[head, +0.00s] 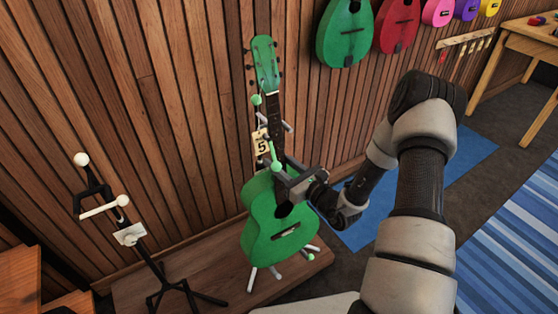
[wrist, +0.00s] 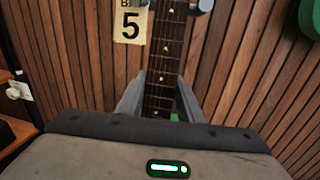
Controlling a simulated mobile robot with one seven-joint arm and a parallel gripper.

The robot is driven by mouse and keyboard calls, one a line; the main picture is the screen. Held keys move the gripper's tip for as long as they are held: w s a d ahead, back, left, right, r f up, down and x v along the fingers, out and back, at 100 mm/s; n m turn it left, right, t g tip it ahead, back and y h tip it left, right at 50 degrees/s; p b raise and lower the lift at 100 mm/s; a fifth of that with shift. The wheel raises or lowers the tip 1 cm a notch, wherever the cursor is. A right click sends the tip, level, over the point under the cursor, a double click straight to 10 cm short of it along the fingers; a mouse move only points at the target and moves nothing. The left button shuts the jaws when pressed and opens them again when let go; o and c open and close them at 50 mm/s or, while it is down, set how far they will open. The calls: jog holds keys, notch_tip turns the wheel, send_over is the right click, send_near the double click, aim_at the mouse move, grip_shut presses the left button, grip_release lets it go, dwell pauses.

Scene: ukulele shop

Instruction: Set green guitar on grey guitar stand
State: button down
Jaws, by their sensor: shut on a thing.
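The green guitar (head: 262,232) stands nearly upright, headstock up, in front of the wooden wall. My gripper (head: 290,182) is shut on its dark neck just above the body; in the wrist view the neck (wrist: 163,62) runs between the two fingers (wrist: 160,95). A grey guitar stand (head: 252,279) with pale green ball tips is directly behind the guitar, mostly hidden by it. Its legs show below the body and its upper arms beside the neck. I cannot tell whether the guitar's weight rests on the stand.
A tag marked 5 (head: 261,141) hangs beside the neck. A black stand (head: 157,262) with white tips stands empty at left on the low wooden platform (head: 221,275). Green (head: 343,32) and red (head: 399,24) instruments hang on the wall. A wooden table (head: 532,32) is at far right.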

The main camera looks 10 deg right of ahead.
jog(key=shift+w+f, duration=0.15)
jog(key=shift+f, duration=0.8)
